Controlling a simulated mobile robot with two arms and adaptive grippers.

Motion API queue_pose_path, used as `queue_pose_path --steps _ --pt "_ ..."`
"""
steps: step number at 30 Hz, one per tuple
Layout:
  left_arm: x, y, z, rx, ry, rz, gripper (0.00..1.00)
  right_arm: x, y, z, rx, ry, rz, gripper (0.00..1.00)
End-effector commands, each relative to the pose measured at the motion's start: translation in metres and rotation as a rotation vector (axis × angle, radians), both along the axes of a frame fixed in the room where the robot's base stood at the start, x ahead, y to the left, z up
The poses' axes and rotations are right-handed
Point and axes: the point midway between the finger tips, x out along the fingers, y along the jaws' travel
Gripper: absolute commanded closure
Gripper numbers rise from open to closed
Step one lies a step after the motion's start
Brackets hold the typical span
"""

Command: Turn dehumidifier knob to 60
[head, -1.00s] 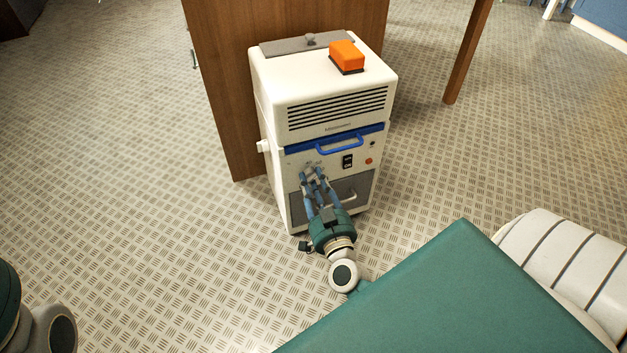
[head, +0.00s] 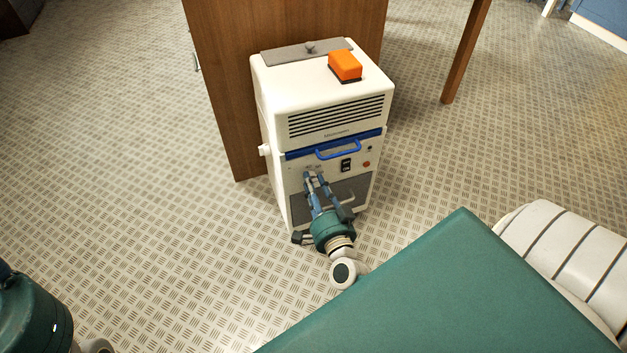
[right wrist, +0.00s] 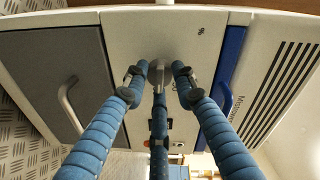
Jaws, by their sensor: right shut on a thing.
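The dehumidifier (head: 322,98) is a white upright box with a dark vent, a blue handle and a lower control panel. My right gripper (head: 313,174) reaches up to the left part of that panel. In the right wrist view its blue fingers (right wrist: 157,76) are closed around the small grey knob (right wrist: 153,74).
A black switch (head: 346,165) and a red button (head: 366,164) sit right of the knob. A grey front compartment with a handle (right wrist: 68,103) lies below it. An orange box (head: 345,65) rests on top. A wooden panel (head: 225,100) stands behind; floor at left is clear.

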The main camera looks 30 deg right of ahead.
Motion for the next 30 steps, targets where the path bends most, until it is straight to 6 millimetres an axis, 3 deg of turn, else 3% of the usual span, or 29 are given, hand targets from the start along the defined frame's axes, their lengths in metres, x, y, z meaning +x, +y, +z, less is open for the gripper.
queue_pose_path --steps 21,22,24,30 --pt "-0.0008 0.0005 -0.0011 -0.002 0.006 -0.001 0.6 -0.0013 0.0065 -0.0051 0.087 -0.007 0.012 0.99" --pt "-0.0007 0.0005 -0.0011 -0.002 0.006 -0.001 0.6 -0.0013 0.0065 -0.0051 0.087 -0.007 0.012 0.71" --pt "-0.0007 0.0005 -0.0011 -0.002 0.006 -0.001 0.6 -0.0013 0.0061 -0.0049 0.087 -0.008 0.011 0.57" --pt "-0.0003 0.0003 -0.0015 -0.002 0.008 -0.001 0.6 -0.0005 0.0035 -0.0024 0.084 -0.014 0.006 0.55"
